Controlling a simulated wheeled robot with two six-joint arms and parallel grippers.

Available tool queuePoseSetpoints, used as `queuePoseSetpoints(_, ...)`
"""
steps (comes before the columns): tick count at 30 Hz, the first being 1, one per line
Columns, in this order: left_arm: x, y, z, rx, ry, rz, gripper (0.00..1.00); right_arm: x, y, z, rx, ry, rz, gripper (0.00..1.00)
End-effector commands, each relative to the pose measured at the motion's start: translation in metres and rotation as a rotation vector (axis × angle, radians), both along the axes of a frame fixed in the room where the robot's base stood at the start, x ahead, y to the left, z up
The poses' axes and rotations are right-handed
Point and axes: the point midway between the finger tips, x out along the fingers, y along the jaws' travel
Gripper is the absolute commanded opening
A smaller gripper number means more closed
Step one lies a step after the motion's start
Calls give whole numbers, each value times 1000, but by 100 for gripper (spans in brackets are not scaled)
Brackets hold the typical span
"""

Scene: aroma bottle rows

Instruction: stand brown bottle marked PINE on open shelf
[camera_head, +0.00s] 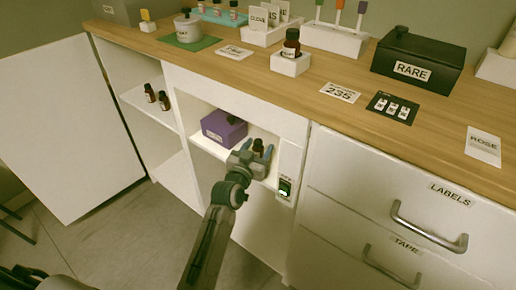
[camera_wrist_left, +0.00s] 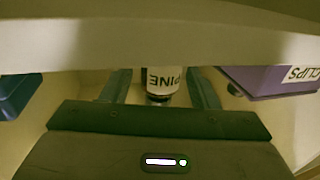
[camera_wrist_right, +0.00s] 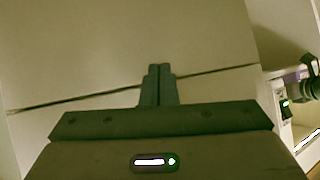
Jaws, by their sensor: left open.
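The brown bottle (camera_head: 258,146) stands in an open shelf compartment (camera_head: 209,147) under the counter, beside the purple CLIPS box (camera_head: 224,130). In the left wrist view the bottle's white PINE label (camera_wrist_left: 163,78) reads upside down. My left gripper (camera_wrist_left: 160,88) is open, with one finger on each side of the bottle; it also shows at the compartment's front in the head view (camera_head: 252,156). I cannot tell whether the fingers touch the bottle. My right gripper (camera_wrist_right: 158,72) is shut and empty, in front of a pale surface, and is out of the head view.
The shelf board's pale edge (camera_wrist_left: 160,35) crosses the left wrist view close by. A blue bin (camera_wrist_left: 15,95) is beside the bottle. Another brown bottle (camera_head: 291,45) sits on the counter.

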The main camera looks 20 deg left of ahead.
Motion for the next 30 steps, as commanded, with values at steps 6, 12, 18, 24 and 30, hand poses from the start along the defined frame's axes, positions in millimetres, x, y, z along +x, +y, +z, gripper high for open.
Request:
queuePoseSetpoints(6, 0, 0, 3, 0, 0, 0, 54, -5, 1, -3, 5, 35, 4, 0)
queuePoseSetpoints(12, -38, 4, 1, 0, 3, 0, 54, -9, 1, -6, -1, 66, 9, 0)
queuePoseSetpoints(18, -81, 9, 2, 1, 2, -1, 54, -9, 1, -6, -6, 71, 10, 0)
queuePoseSetpoints(24, -109, 12, 2, 1, 1, -1, 54, -9, 1, -6, -6, 72, 11, 0)
queuePoseSetpoints(30, -119, 13, 3, 0, 0, -1, 54, -9, 1, -6, -6, 70, 11, 0)
